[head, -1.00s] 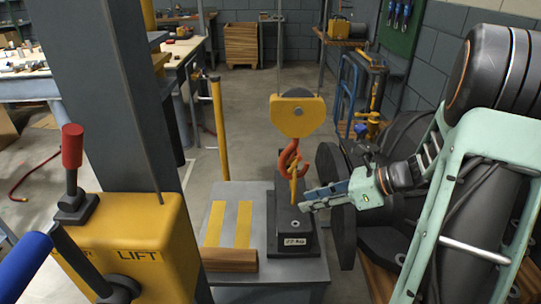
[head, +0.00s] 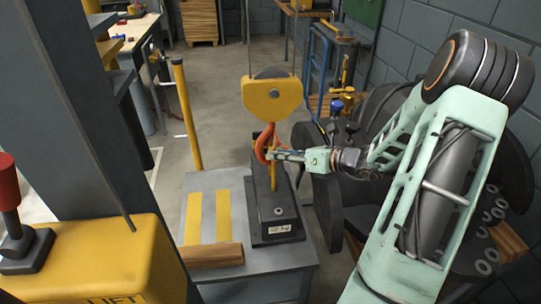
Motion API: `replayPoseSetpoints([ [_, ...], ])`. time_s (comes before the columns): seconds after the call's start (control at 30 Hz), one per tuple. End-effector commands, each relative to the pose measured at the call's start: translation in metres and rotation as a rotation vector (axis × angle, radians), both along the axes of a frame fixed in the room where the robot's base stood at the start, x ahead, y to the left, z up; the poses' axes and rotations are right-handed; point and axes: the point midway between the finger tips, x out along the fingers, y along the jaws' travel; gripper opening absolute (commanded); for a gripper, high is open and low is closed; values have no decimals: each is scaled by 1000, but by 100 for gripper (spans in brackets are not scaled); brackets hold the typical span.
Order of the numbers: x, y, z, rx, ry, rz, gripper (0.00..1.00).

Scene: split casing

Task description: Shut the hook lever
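The orange-red hook (head: 261,148) hangs under a yellow pulley block (head: 272,98), above a dark weight block (head: 274,215) on a grey bench. A thin yellow lever (head: 274,178) shows at the hook, tilted and partly hidden by the hook and my fingers. My gripper (head: 273,154) reaches in from the right, its fingertips overlapping the hook and the upper part of the lever. I cannot tell whether they touch, or how far apart the fingers are.
The grey bench (head: 283,262) has two yellow stripes and a wooden block (head: 212,255) at its front. A yellow lift housing (head: 90,255) with a red-topped stick and a dark column stand at left. Large dark discs stand right of the bench, close under my arm.

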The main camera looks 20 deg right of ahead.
Motion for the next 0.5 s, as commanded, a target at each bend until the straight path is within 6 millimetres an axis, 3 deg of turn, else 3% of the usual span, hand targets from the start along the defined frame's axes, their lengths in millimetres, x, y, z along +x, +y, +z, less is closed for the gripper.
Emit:
replayPoseSetpoints([
  [0.2,23,16,-12,-1,0,2,27],
  [0.5,30,20,-13,-2,0,0,27],
])
